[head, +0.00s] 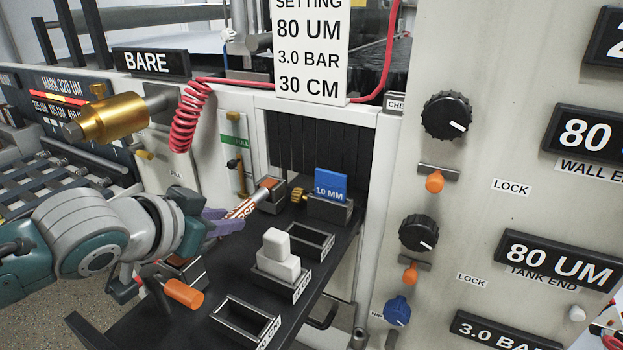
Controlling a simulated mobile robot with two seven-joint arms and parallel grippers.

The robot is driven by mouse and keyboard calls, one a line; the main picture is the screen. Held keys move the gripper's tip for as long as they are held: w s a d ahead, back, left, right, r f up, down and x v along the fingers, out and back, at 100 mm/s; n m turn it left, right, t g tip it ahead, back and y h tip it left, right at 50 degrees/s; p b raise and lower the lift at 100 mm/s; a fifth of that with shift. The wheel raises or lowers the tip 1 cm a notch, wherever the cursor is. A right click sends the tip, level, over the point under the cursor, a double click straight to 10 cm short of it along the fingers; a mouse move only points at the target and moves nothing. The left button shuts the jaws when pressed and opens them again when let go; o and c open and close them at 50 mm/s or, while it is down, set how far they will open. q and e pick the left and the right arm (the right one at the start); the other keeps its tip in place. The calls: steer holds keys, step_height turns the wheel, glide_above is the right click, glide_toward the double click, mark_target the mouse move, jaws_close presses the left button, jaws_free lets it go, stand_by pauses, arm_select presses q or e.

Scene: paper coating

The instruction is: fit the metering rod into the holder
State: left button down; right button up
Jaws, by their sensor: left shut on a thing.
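My left gripper (226,221) has purple-grey fingers and reaches over the dark shelf from the left. I cannot tell for sure which part is the rod's holder. My right gripper is not in view.
The dark shelf (225,279) carries a tray with white blocks (277,257), empty trays (246,322) and a blue 10 MM block (331,186). An orange cylinder (184,293) lies near my arm. A brass roller (112,119) juts out above. A knobbed panel (480,130) stands right.

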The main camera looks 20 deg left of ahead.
arm_select(q)
steer(key=shift+f, duration=0.35)
steer(key=c, duration=0.6)
jaws_free()
steer(key=p+v, duration=0.1)
steer(key=v, duration=0.9)
steer(key=shift+w, duration=0.1)
steer(key=shift+d+r, duration=0.1)
